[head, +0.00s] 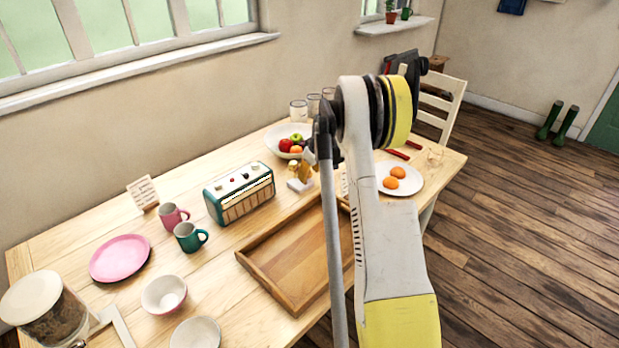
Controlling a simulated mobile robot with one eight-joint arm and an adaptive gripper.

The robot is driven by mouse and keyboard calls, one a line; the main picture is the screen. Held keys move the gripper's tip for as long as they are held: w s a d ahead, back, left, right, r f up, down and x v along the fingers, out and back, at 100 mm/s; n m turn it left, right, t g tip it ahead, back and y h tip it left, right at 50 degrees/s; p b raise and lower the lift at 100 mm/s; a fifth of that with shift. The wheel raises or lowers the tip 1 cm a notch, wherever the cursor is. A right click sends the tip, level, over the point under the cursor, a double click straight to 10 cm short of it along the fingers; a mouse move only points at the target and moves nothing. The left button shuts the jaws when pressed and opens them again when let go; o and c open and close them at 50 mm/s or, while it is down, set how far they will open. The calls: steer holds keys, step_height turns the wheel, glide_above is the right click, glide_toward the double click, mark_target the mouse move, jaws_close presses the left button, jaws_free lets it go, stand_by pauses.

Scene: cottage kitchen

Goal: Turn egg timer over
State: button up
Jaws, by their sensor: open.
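A small tan and yellowish object on a pale base (299,185) stands on the table behind the tray, right of the teal radio. It may be the egg timer, but it is too small and too covered to be sure. My gripper (311,152), dark and seen from behind, is close above and beside it. My arm hides part of the gripper and the fingertips are hard to make out. The gripper is open, with nothing visibly held. I cannot tell whether it touches the object.
The teal radio (239,194) stands close on the left. A wooden tray (268,281) lies in front. A fruit bowl (273,137) and glasses (298,111) stand behind. A plate of orange items (411,186) is right. Mugs (188,237) and a pink plate (120,258) are left.

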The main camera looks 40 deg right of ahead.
steer(key=shift+w+f, duration=0.15)
steer(key=shift+f, duration=0.2)
jaws_close()
